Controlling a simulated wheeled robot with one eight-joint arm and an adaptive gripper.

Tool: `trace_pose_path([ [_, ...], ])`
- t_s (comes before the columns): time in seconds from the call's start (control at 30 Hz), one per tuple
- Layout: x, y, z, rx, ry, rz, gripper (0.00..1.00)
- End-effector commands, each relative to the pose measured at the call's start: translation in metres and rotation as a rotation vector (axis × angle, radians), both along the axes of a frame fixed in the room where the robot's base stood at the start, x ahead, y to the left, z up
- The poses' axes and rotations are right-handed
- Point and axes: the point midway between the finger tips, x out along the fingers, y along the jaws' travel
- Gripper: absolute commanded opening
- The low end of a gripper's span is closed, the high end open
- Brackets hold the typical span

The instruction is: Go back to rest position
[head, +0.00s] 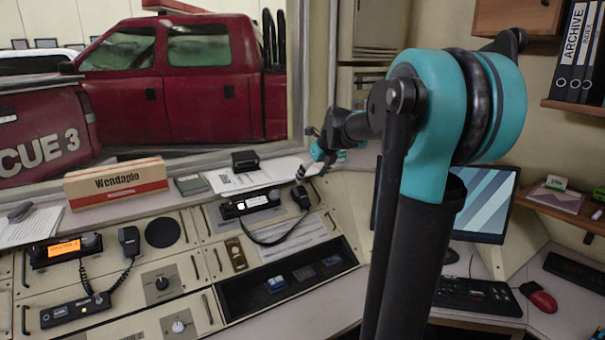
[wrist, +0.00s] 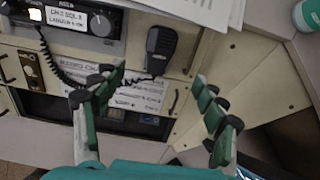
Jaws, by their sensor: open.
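My gripper (head: 317,155) is at the end of my outstretched arm, above the console near the window sill. In the wrist view its dark-tipped teal fingers (wrist: 158,80) are spread apart with nothing between them. Below and beyond the fingers are a radio unit (wrist: 72,18) with white labels and a hand microphone (wrist: 162,48) on a coiled cord. In the head view this microphone (head: 301,197) is beside the radio (head: 250,203), just below my gripper. My arm covers part of the monitor.
The monitor (head: 486,203), keyboard (head: 477,296) and red mouse (head: 539,297) are right of my arm. A Wendaplo box (head: 117,182) and papers lie along the sill. A second radio (head: 66,249) is at left. A shelf of binders (head: 573,50) is at upper right.

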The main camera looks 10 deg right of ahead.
Motion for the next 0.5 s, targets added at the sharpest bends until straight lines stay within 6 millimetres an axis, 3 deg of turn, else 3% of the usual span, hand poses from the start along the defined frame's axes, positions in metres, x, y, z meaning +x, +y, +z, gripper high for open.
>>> trace_pose_path([
  [0.17,-0.026,0.001,-0.021,-0.128,-0.029,0.190,0.72],
  [0.5,-0.120,0.000,-0.094,-0.574,-0.120,0.909,0.72],
])
